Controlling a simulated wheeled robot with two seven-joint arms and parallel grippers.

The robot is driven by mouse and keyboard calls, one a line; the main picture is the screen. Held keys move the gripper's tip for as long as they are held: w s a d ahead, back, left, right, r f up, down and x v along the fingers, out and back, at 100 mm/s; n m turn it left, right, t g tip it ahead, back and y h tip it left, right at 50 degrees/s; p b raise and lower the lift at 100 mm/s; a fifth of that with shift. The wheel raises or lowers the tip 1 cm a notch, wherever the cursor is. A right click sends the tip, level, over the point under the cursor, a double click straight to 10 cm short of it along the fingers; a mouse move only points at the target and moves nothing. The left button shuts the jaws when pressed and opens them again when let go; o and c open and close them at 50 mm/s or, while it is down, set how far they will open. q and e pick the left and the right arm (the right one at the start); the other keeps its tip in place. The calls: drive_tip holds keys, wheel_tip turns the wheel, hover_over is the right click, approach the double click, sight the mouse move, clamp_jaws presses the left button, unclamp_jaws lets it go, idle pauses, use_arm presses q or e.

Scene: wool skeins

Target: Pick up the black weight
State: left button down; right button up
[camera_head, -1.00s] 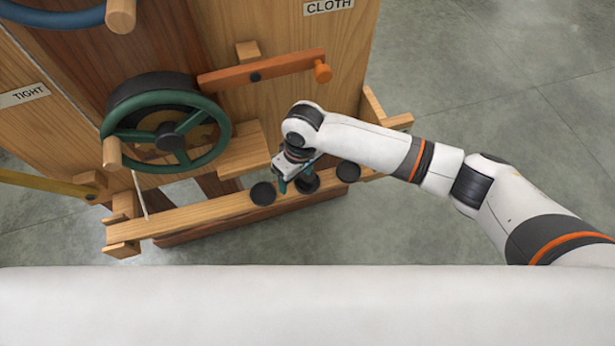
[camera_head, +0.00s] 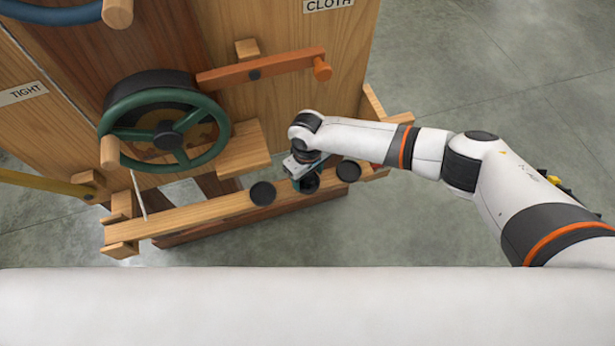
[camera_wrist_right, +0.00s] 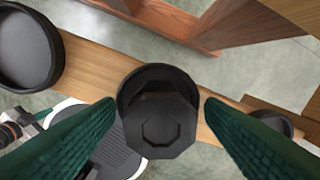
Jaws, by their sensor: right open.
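Three black weights rest on the wooden rail: a left one (camera_head: 262,193), a middle one (camera_head: 308,183) partly hidden under my right gripper, and a right one (camera_head: 348,171). My right gripper (camera_head: 303,172) is over the middle weight. In the right wrist view, the green fingers (camera_wrist_right: 160,115) are open, one on either side of the middle weight (camera_wrist_right: 160,125), with a gap on each side. This weight has a knob with a faceted top above a round base. A left weight (camera_wrist_right: 28,48) and part of another at right (camera_wrist_right: 268,124) also show. My left gripper is not in view.
A wooden block (camera_head: 240,152) sits just behind the rail. Grey floor is open at right.

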clamp_jaws()
